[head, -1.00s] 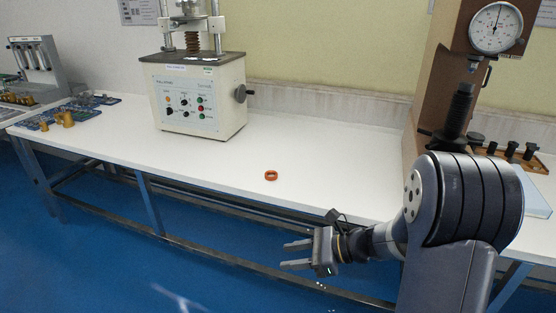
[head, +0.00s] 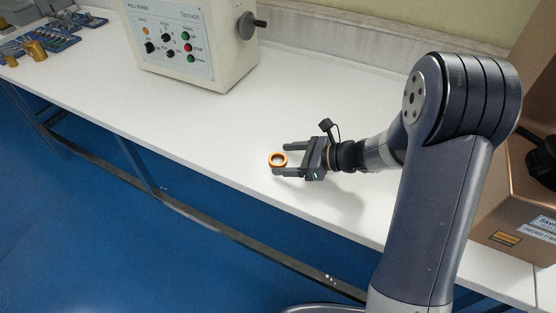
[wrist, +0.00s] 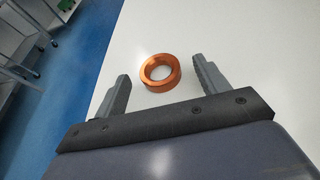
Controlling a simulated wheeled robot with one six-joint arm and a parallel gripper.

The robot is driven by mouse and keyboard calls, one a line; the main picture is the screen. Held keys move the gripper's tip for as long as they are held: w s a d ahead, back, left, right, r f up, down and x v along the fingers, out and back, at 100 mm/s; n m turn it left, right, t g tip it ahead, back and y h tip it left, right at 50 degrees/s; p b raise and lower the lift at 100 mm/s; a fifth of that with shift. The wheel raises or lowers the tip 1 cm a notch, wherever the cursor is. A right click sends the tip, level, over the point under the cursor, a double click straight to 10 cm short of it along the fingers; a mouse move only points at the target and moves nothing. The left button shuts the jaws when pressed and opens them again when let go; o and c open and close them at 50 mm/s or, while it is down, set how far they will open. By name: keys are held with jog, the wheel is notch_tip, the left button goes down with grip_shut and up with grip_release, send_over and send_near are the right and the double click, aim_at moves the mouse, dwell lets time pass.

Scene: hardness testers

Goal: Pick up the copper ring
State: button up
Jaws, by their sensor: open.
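The copper ring (head: 278,160) lies flat on the white table near its front edge. In the wrist view my gripper (wrist: 160,72) shows both fingers apart with nothing held.
A white tester with a control panel (head: 190,40) stands at the back of the table (head: 110,95). Brass pieces (head: 36,50) lie at the far left. A brown tester base (head: 500,200) stands at the right. The table around the ring is clear.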

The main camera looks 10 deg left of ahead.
jog(key=shift+a+f, duration=0.15)
jog(key=shift+a, duration=0.15)
jog(key=shift+c, duration=0.2)
jog(key=c, duration=1.1)
